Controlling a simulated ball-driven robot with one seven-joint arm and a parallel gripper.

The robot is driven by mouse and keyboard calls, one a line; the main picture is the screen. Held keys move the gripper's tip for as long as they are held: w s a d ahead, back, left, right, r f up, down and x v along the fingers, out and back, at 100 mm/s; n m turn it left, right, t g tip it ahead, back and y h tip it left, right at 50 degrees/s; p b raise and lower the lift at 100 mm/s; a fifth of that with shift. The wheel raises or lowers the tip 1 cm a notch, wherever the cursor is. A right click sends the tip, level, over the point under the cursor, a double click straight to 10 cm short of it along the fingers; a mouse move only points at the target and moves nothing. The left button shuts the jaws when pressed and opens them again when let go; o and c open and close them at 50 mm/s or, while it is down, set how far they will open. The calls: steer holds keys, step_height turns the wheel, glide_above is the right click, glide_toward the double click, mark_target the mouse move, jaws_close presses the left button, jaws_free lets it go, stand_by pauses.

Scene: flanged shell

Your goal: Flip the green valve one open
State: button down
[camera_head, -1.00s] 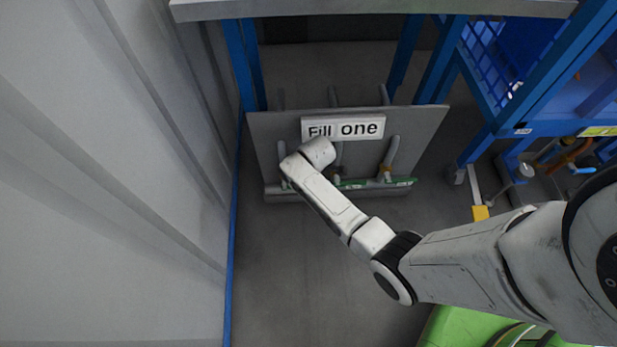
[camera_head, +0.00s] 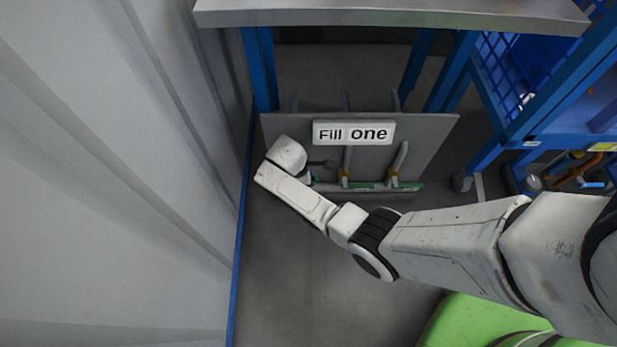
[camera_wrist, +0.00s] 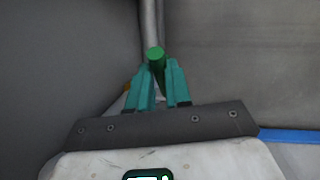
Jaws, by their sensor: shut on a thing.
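The green valve handle (camera_wrist: 156,54) shows end-on as a round green tip in the wrist view, in front of a vertical grey pipe. My gripper (camera_wrist: 160,70) has its teal fingers on either side of it and is shut on it. In the head view my wrist covers the gripper and most of the left valve. Two other valves with green handles show there, a middle one (camera_head: 362,185) and a right one (camera_head: 406,185), low on their pipes. How far the held handle is turned cannot be told.
A grey panel (camera_head: 430,140) with a "Fill one" sign (camera_head: 353,133) stands behind the valves. A pale corrugated wall (camera_head: 120,180) is close on the left. A blue rack (camera_head: 500,130) stands at the right. The floor (camera_head: 300,290) in front is clear.

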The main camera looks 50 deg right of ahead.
steer(key=c, duration=1.1)
jaws_free()
steer(key=shift+o, duration=0.2)
steer(key=p+v, duration=0.5)
steer(key=v, duration=0.5)
steer(key=shift+r+p, duration=0.35)
steer(key=shift+p, duration=0.05)
steer(key=shift+a, duration=0.15)
